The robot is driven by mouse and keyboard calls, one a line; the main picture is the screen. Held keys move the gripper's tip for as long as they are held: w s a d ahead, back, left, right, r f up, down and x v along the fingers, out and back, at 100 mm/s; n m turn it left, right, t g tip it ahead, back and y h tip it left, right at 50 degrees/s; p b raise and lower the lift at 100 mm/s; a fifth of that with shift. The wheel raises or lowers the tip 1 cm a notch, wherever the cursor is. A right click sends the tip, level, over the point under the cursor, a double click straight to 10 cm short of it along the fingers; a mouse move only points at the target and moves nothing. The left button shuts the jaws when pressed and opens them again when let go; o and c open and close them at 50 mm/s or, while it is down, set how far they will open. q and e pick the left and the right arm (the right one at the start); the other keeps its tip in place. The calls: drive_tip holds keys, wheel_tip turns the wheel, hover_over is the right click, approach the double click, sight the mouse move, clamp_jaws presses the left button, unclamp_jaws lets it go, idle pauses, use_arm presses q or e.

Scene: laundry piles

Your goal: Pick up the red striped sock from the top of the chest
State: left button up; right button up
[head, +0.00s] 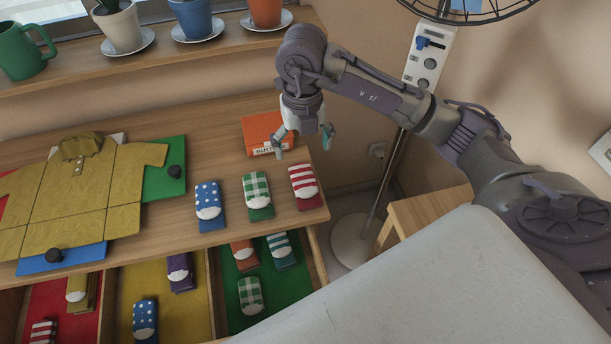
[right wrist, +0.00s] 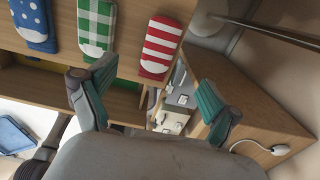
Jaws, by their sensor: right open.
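The red striped sock (head: 304,181), red and white with a white toe part, lies folded on the chest top (head: 222,150) near its front right corner. It also shows in the right wrist view (right wrist: 161,45), above the gap between the fingers. My right gripper (head: 302,143) is open and empty, above the chest top and behind the sock, apart from it. In the right wrist view its two fingers (right wrist: 155,98) stand wide apart with nothing between them. My left gripper is not in view.
A green checked sock (head: 257,195) and a blue dotted sock (head: 209,204) lie left of it. An orange box (head: 265,133) stands behind. A folding board with a mustard shirt (head: 85,190) fills the left. Open drawers (head: 180,300) below hold several socks. A fan stand (head: 385,185) is right.

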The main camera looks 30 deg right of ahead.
hover_over(303, 178)
wheel_tip(303, 178, down, 5)
drive_tip(key=shift+s+r, duration=0.15)
drive_tip(key=shift+f, duration=0.55)
wheel_tip(303, 178, down, 4)
drive_tip(key=shift+f+p, duration=0.25)
drive_tip(key=shift+p, duration=0.2)
drive_tip(key=shift+f, duration=0.25)
drive_tip(key=shift+c, duration=0.3)
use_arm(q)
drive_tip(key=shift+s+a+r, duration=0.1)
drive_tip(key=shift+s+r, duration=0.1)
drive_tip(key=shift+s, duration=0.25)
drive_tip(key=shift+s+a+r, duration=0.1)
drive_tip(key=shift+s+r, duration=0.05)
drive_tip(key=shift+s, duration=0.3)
use_arm(e)
drive_tip(key=c, duration=0.9)
